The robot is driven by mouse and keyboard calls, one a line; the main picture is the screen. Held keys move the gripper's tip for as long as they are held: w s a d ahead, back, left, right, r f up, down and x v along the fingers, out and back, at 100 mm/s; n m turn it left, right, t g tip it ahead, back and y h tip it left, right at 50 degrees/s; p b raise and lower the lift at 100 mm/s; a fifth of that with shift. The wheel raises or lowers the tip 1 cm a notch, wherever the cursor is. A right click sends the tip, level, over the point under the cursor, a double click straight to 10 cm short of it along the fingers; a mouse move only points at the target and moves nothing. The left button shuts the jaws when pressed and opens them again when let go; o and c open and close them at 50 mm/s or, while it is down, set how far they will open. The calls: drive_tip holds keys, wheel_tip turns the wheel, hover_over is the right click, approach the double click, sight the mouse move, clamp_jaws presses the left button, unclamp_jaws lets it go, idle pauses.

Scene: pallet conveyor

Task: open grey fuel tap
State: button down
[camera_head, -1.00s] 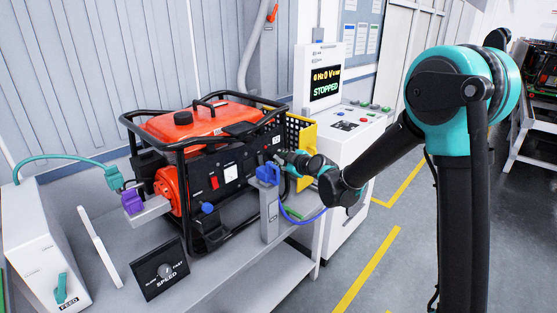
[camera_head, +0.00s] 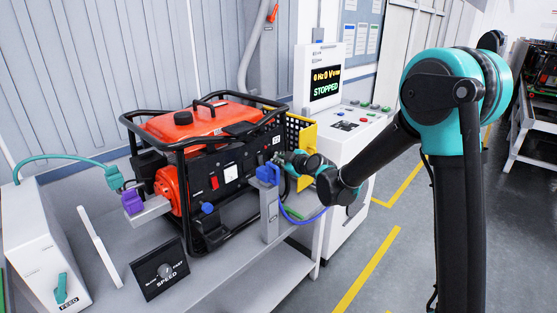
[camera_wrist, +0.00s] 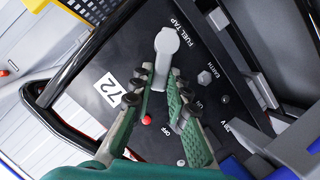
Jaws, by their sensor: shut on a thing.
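The grey fuel tap (camera_wrist: 167,50) is a rounded lever on the generator's black panel, beside the words FUEL TAP in the wrist view. My gripper (camera_wrist: 155,88) has its two green fingers closed around the lever's lower end, with black pads on either side. The wrist view shows ON and OFF marks on the panel to the right of and below the fingers. In the head view my gripper (camera_head: 284,158) reaches the right end of the orange and black generator (camera_head: 190,130), and the tap itself is too small to make out there.
A blue-topped grey post (camera_head: 269,205) stands just in front of my gripper. A yellow perforated guard (camera_head: 303,130) is behind it. The generator's black tube frame surrounds the panel. A control cabinet (camera_head: 340,135) reading STOPPED stands right. A SPEED dial plate (camera_head: 160,270) lies front left.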

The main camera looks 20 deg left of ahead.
drive_tip(key=shift+w, duration=0.1)
drive_tip(key=shift+w+d+m+g+y, duration=0.45)
drive_tip(key=shift+w+m+g, duration=0.55)
drive_tip(key=shift+m, duration=0.8)
drive_tip(key=shift+w+d+m+g+y, duration=0.3)
drive_tip(key=shift+w+m+g+y, duration=0.35)
drive_tip(key=shift+m+g, duration=0.9)
drive_tip(key=shift+w+d+m+g+y, duration=0.35)
drive_tip(key=shift+w+m+g, duration=0.55)
drive_tip(key=shift+m, duration=1.15)
drive_tip(key=shift+w, duration=0.1)
drive_tip(key=c, duration=1.5)
unclamp_jaws()
drive_tip(key=v, duration=1.2)
